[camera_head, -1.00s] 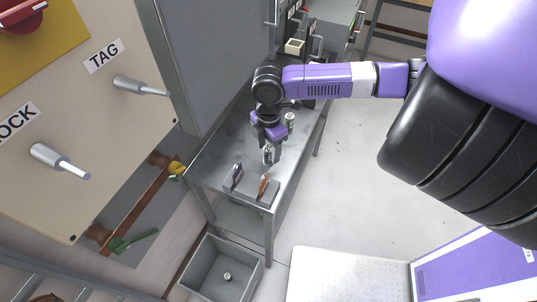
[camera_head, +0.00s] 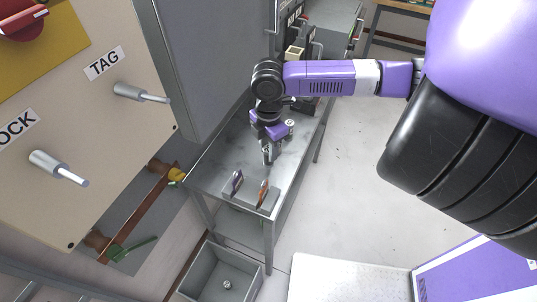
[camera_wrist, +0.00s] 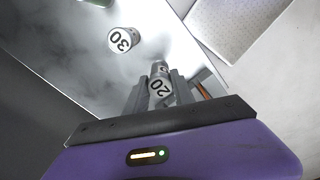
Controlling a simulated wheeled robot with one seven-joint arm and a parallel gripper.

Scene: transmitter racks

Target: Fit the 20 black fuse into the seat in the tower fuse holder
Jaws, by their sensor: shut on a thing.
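The fuse marked 20 (camera_wrist: 160,82), a cylinder with a pale label, black digits and a metal end, is between my gripper's (camera_wrist: 158,90) fingers in the wrist view. My gripper (camera_head: 267,150) is shut on it and holds it over the grey bench in the head view, where the fuse (camera_head: 267,158) is small. The fuse holder (camera_head: 247,198) is a low grey base near the bench's front end, with an upright clip (camera_head: 236,180) at left and an orange-coloured clip (camera_head: 263,192) at right. The gripper is behind the holder and the fuse is apart from it.
A fuse marked 30 (camera_wrist: 122,40) stands on the bench (camera_head: 215,165), beside my gripper; the head view also shows it (camera_head: 290,123). A grey bin (camera_head: 200,268) on the floor holds a small round thing (camera_head: 227,284). A tall grey cabinet (camera_head: 195,60) borders the bench at left.

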